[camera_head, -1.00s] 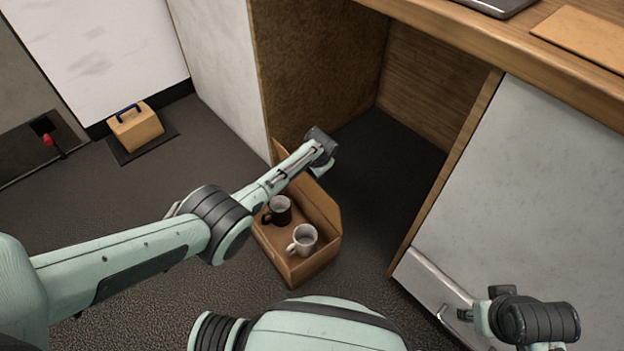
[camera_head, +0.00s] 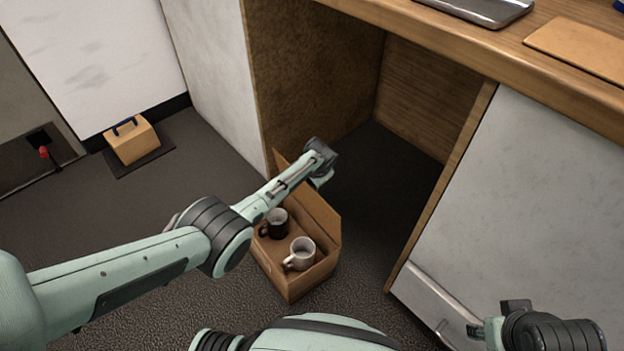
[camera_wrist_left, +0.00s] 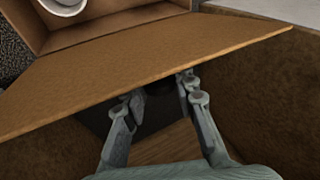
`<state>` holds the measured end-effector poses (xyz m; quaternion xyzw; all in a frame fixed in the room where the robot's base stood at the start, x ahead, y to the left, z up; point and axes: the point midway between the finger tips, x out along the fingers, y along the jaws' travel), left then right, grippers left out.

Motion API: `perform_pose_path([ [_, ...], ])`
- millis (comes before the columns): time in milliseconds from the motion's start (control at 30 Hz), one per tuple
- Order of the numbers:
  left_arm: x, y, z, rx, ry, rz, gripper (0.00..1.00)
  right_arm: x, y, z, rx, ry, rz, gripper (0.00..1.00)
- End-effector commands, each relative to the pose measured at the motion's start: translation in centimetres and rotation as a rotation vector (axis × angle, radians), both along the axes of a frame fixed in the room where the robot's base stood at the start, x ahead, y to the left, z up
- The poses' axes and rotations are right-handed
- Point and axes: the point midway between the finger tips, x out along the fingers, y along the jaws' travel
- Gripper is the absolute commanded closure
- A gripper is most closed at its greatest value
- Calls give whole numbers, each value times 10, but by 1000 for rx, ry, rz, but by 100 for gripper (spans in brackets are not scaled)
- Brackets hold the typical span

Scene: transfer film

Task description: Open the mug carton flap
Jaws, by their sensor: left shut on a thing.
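The open brown mug carton (camera_head: 292,285) stands on the dark floor in front of the desk opening. A black mug (camera_head: 275,225) and a white mug (camera_head: 301,252) stand upright inside it. The carton flap (camera_head: 322,214) stands raised along the far right side. My left gripper (camera_head: 322,178) is at this flap. In the left wrist view, the flap (camera_wrist_left: 130,72) crosses the picture, and my left gripper (camera_wrist_left: 158,95) is shut on its edge. Part of a white mug (camera_wrist_left: 64,4) shows beyond it. My right gripper (camera_head: 482,331) is low at the right, its fingertips unclear.
The wooden desk (camera_head: 440,50) overhangs an open knee space behind the carton. A white cabinet front with a metal handle (camera_head: 455,335) is at the right, close to my right gripper. A small box with a blue handle (camera_head: 131,142) sits far left. Floor left of the carton is clear.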

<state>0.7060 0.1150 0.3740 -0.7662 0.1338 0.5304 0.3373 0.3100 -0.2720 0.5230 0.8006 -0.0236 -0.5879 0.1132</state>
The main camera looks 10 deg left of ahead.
Motion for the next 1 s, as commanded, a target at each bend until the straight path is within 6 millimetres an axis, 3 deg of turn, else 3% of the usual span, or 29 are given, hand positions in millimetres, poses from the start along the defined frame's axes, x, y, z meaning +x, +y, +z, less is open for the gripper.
perform_pose_path([
  [433, 1, -2, 1, -5, -3, -2, 100, 0, 0, 0, 0, 0, 0, 60],
  [467, 1, -3, 1, -5, -3, -2, 71, 0, 0, 0, 0, 0, 0, 60],
  [600, 0, -2, 0, -3, -2, -1, 53, 0, 0, 0, 0, -1, 0, 60],
  [1000, -1, -1, 2, -2, -2, 0, 52, 2, 0, 1, 2, -5, 0, 60],
])
